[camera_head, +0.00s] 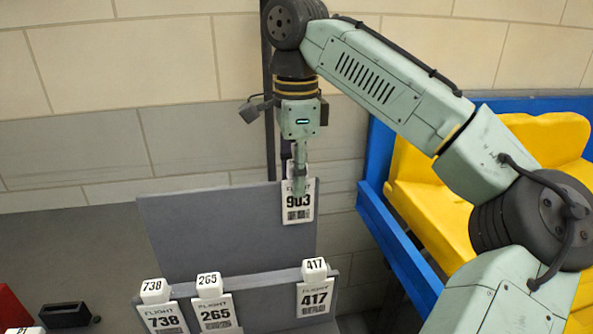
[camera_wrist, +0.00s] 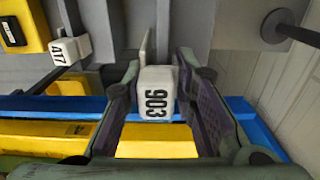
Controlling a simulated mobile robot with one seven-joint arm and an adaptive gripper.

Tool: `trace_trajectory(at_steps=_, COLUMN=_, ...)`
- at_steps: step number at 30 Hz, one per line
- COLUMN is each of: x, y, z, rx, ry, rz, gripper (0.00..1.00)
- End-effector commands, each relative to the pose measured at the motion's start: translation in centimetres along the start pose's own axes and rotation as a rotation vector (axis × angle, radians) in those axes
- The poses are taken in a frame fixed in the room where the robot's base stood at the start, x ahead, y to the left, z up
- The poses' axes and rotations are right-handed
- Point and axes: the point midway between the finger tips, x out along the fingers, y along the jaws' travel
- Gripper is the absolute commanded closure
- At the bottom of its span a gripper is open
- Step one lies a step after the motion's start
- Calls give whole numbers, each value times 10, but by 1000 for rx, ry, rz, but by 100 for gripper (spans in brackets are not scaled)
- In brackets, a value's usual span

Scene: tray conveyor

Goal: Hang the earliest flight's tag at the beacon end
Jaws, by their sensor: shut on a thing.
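My gripper (camera_head: 299,184) is shut on the white flight 903 tag (camera_head: 298,208), in front of the upper grey panel near its right end. In the wrist view, the 903 tag's white head (camera_wrist: 158,92) sits between the two fingers (camera_wrist: 160,80). Three more white tags hang on the lower grey rail: 738 (camera_head: 162,316) at left, 265 (camera_head: 215,312) beside it, and 417 (camera_head: 314,297) at the right end. The 417 head also shows in the wrist view (camera_wrist: 70,49). I cannot make out a beacon or any flight times.
The upper grey panel (camera_head: 215,235) stands behind the lower rail (camera_head: 262,292). A dark pole (camera_head: 268,110) rises behind my gripper. A blue frame (camera_head: 395,245) with yellow padding (camera_head: 430,190) stands at right. A black tray (camera_head: 65,315) lies lower left. The rail between 265 and 417 is free.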

Motion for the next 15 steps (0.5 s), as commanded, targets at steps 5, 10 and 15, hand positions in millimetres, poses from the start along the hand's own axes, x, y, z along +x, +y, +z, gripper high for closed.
trace_trajectory(at_steps=5, x=3, y=0, z=0, rx=-1, ry=0, rz=0, gripper=100)
trace_trajectory(at_steps=10, x=2, y=0, z=0, rx=0, ry=0, rz=0, gripper=100)
trace_trajectory(at_steps=15, x=2, y=0, z=0, rx=0, ry=0, rz=0, gripper=68)
